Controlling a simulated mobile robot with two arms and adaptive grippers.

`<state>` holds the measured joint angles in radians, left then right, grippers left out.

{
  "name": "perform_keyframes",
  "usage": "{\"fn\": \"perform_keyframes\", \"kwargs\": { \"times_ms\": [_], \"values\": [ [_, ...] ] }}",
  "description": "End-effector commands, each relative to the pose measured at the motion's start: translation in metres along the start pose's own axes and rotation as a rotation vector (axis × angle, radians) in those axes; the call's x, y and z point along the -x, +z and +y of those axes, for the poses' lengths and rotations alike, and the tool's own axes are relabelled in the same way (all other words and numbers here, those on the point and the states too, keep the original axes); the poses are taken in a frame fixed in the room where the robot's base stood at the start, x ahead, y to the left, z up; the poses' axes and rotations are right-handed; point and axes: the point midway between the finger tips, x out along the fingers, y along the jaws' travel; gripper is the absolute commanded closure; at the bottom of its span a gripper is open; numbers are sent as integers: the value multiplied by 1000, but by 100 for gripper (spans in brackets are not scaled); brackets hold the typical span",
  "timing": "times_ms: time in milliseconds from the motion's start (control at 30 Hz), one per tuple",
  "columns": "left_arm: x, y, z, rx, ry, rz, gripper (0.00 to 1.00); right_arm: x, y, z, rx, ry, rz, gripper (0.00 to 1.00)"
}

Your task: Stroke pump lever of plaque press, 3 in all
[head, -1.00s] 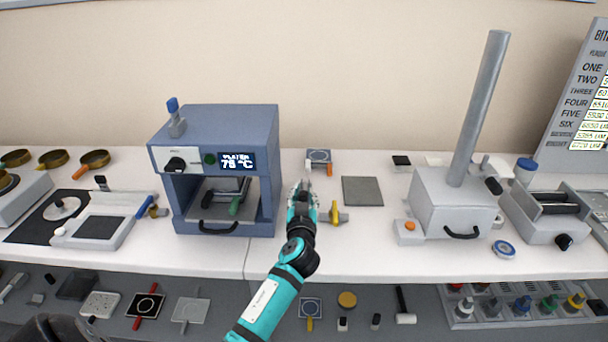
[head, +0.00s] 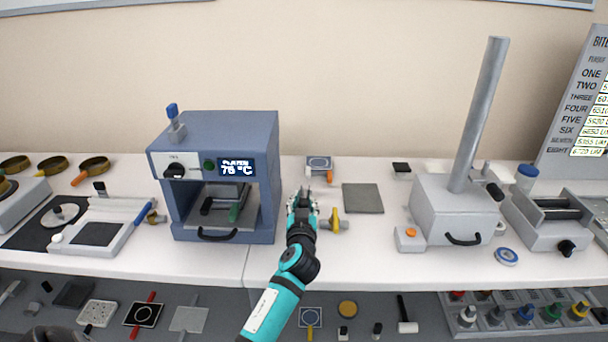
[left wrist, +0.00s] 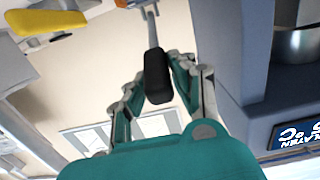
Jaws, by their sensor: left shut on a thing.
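The plaque press (head: 225,127) is the blue-grey machine left of centre, with a display reading about 76 °C. It also shows at the right of the left wrist view (left wrist: 248,60). My left gripper (head: 303,195) is just right of the press in the head view. In the left wrist view, its fingers are closed around the black grip (left wrist: 157,75) of a thin grey lever. In the head view the gripper hides most of this lever. My right gripper is in neither view.
A yellow-handled fitting (head: 335,222) is close right of my gripper. A grey square plate (head: 362,198) lies beyond it. A grey machine with a tall tube (head: 455,205) stands further right. The counter's front strip is mostly clear.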

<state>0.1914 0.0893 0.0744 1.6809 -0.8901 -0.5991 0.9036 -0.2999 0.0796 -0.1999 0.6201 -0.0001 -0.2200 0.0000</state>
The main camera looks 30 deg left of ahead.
Motion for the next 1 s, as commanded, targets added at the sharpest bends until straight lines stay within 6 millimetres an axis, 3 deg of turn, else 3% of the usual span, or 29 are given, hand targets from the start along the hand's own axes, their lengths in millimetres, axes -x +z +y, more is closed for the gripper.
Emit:
{"fn": "perform_keyframes", "kwargs": {
  "times_ms": [33, 133, 567, 1000],
  "values": [
    [-2, -12, 0, 3, 1, 8, 100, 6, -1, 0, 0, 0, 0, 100],
    [-4, -19, 0, 3, 1, 8, 100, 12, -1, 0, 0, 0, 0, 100],
    [-5, -23, 0, 2, 2, 10, 100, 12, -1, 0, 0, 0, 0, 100],
    [-22, -47, 0, 2, 2, 10, 100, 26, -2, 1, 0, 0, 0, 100]
  ]
}}
